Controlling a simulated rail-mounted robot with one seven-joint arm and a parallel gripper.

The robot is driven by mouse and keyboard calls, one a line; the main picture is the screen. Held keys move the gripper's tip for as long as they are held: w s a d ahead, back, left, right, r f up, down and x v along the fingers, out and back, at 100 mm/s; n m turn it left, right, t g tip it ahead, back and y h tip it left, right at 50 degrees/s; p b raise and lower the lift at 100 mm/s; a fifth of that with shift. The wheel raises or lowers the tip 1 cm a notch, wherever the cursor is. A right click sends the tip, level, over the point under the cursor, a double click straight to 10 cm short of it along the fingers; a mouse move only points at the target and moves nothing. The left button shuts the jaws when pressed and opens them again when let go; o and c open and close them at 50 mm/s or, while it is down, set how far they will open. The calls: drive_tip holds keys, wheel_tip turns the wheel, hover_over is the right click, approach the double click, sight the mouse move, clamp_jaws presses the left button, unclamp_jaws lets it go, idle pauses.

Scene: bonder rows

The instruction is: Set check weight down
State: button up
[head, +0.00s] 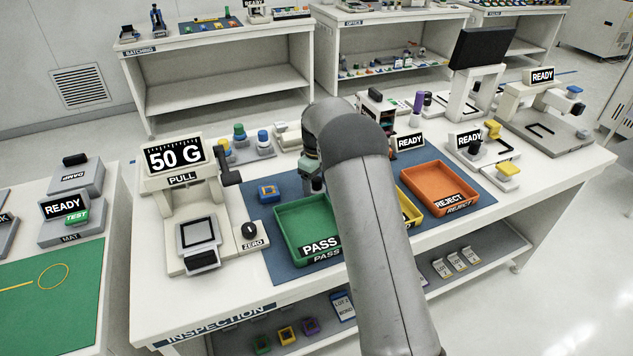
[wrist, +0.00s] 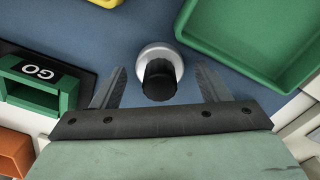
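The check weight (wrist: 157,70), a silver round body with a black knob, stands on the blue mat (wrist: 135,35) in the wrist view. My gripper (wrist: 160,80) is open, with one finger on each side of the weight and visible gaps between them. In the head view my gripper (head: 311,180) is low over the mat at the back of the green PASS tray (head: 287,232), partly hidden by my arm. The weight cannot be made out there.
The green tray's corner (wrist: 262,75) is close on the right in the wrist view; a green GO block (wrist: 30,92) is on the left. The pull tester (head: 190,215) reading 50 G stands left of the mat. The orange REJECT tray (head: 440,188) is to the right.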

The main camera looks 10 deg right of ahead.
sight(316, 179)
wheel_tip(316, 179, up, 12)
drive_tip(key=f, duration=0.1)
drive_tip(key=s+r+m, duration=0.2)
drive_tip(key=s+r, duration=0.3)
drive_tip(key=s, duration=0.3)
drive_tip(key=s+f+m, duration=0.2)
drive_tip(key=s+m, duration=0.1)
drive_tip(key=s, duration=1.4)
drive_tip(key=s+a+f+m, duration=0.1)
drive_tip(key=s+f+m, duration=0.2)
drive_tip(key=s, duration=1.4)
drive_tip(key=shift+s+b, duration=0.35)
drive_tip(key=shift+a+f, duration=0.1)
